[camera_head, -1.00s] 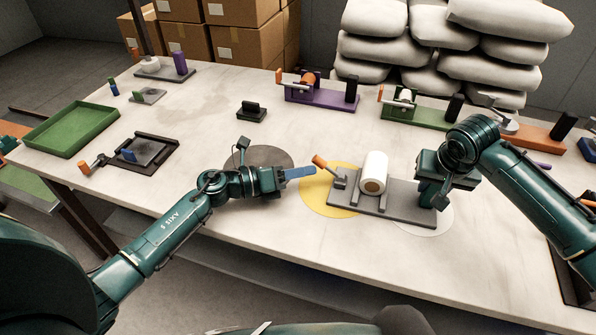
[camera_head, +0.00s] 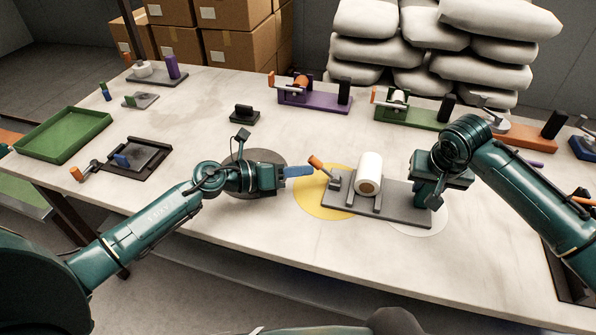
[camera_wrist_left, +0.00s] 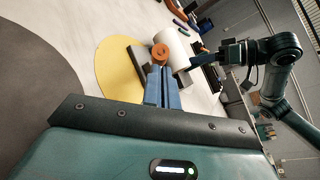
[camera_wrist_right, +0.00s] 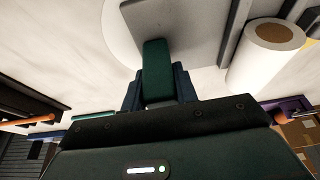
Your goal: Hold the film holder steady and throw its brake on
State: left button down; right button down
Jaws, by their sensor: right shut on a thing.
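The film holder is a grey base (camera_head: 398,211) with a white film roll (camera_head: 369,172) lying in its cradle. Its brake lever with an orange handle (camera_head: 315,161) stands at the left end, leaning left. My right gripper (camera_wrist_right: 156,75) is shut on the dark green post (camera_wrist_right: 155,60) at the holder's right end. My left gripper (camera_head: 312,170) has its blue fingers together and empty, level, with tips close beside the orange handle. In the left wrist view the handle (camera_wrist_left: 160,53) shows just past the fingertips; I cannot tell whether they touch.
The holder lies across a yellow disc (camera_head: 312,205) and a white disc (camera_head: 428,224). A dark grey disc (camera_head: 238,207) lies under my left gripper. A green tray (camera_head: 62,137) is at the left. Purple (camera_head: 315,100) and green (camera_head: 412,117) holders stand behind.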

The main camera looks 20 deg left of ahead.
pick_arm(q)
jog(key=shift+d+r+m+g+y, duration=0.15)
jog(key=shift+d+r+m+y, duration=0.15)
jog(key=shift+r+y, duration=0.15)
jog(key=shift+d+r+m+g+y, duration=0.2)
jog(key=shift+r+m+y, duration=0.15)
jog(key=shift+r, duration=0.15)
pick_arm(e)
jog(key=shift+a, duration=0.15)
pick_arm(q)
jog(key=shift+w+d+r+m+g+y, duration=0.15)
jog(key=shift+d+r+y, duration=0.3)
jog(key=shift+d, duration=0.3)
jog(key=shift+s+d+r+m+y, duration=0.15)
jog(key=shift+d+r+y, duration=0.25)
jog(key=shift+d, duration=0.35)
jog(key=shift+w+d+r+m+g+y, duration=0.15)
jog(key=shift+d+r+y, duration=0.3)
jog(key=shift+d, duration=0.3)
jog(key=shift+r, duration=0.15)
jog(key=s+a+r, duration=0.4)
jog(key=s+r, duration=0.2)
jog(key=r, duration=0.2)
jog(key=shift+d+r, duration=0.1)
